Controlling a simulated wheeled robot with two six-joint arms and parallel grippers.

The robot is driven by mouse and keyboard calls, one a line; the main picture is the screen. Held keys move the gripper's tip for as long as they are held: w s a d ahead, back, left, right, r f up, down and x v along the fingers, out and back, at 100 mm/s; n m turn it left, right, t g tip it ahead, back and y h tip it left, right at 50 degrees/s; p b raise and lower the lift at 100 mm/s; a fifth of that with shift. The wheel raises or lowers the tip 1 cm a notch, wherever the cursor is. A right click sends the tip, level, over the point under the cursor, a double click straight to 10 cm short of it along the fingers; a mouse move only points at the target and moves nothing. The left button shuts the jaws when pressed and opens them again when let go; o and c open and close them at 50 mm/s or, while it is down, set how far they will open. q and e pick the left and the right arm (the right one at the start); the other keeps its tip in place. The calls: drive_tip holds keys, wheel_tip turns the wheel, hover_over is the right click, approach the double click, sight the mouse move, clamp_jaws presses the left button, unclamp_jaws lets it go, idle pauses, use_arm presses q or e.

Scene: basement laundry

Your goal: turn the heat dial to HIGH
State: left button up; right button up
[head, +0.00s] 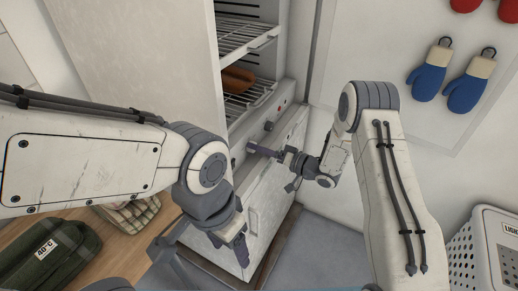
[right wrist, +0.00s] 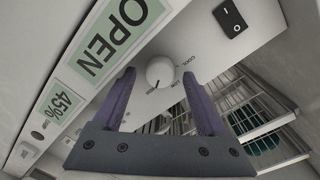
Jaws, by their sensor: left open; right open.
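My right gripper (head: 254,149) is at the cabinet's front panel in the head view. In the right wrist view its two purple fingers are open, one on each side of the dial; I cannot tell whether they touch it. My left gripper (head: 240,252) hangs low in front of the cabinet, open and empty as far as I see.
A black rocker switch (right wrist: 230,17) and green OPEN (right wrist: 123,28) and 45% (right wrist: 63,106) labels are near the dial. The cabinet door (head: 145,55) stands open, showing wire racks (head: 250,38). Blue mittens (head: 466,92) hang right; a white basket (head: 462,250) stands lower right.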

drive_tip(key=b+v, duration=0.1)
drive_tip(key=v, duration=0.9)
drive_tip(key=shift+d, duration=0.1)
drive_tip(key=w+a+r+n+h+p, duration=0.2)
drive_tip(key=w+a+r+h, duration=0.1)
drive_tip(key=a+r+h, duration=0.15)
drive_tip(key=s+r+g+h+p, duration=0.1)
drive_tip(key=s+r+h+p, duration=0.1)
drive_tip(key=s+r+h, duration=0.3)
drive_tip(key=s+r+n+g+h+p, duration=0.1)
drive_tip(key=s+r+g+h, duration=0.1)
drive_tip(key=s, duration=1.3)
drive_tip(key=s+r+n+g+h+p, duration=0.1)
drive_tip(key=s+r+g, duration=0.4)
drive_tip(key=s, duration=1)
drive_tip(key=shift+a+n+g+h, duration=0.4)
drive_tip(key=shift+n+g+h, duration=0.2)
drive_tip(key=shift+n+h, duration=0.1)
